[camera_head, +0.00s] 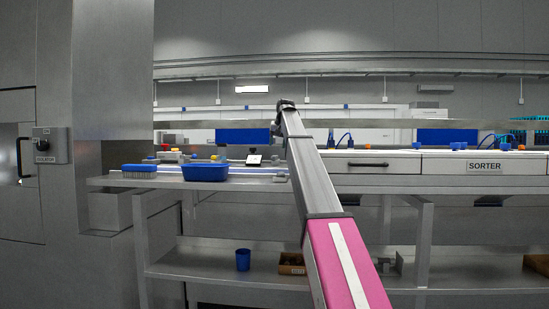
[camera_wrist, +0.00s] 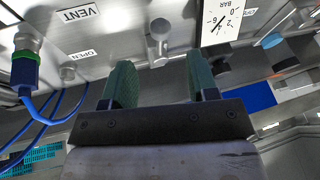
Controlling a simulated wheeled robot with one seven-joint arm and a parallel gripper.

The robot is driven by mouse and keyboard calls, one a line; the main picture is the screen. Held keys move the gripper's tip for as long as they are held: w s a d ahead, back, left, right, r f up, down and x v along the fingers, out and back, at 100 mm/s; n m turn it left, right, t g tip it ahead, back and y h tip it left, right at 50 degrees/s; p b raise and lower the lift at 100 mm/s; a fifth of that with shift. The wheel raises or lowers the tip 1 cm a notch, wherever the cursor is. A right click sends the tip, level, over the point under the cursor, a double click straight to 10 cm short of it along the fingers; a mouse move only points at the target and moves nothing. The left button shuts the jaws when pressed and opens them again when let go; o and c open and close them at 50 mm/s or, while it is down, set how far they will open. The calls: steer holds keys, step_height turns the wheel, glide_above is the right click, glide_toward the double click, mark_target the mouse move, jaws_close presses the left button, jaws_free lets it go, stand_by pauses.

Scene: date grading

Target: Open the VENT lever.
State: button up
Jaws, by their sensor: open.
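In the wrist view a grey panel carries a white VENT label (camera_wrist: 77,14) at the upper left and an OPEN label (camera_wrist: 82,55) below it. A short metal lever with a rounded end (camera_wrist: 157,42) stands out from the panel to the right of these labels. My gripper (camera_wrist: 161,82) is open, its two green fingers apart and nothing visible between them. The lever lies ahead of the gap between the fingertips; I cannot tell whether they touch it. In the head view my arm reaches away from me and the labels and lever cannot be made out.
A pressure gauge (camera_wrist: 221,20) sits right of the lever. A blue hose connector (camera_wrist: 25,70) with cables is at the left.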

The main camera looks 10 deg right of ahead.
mark_target(274, 160)
steer(key=x, duration=0.7)
jaws_close()
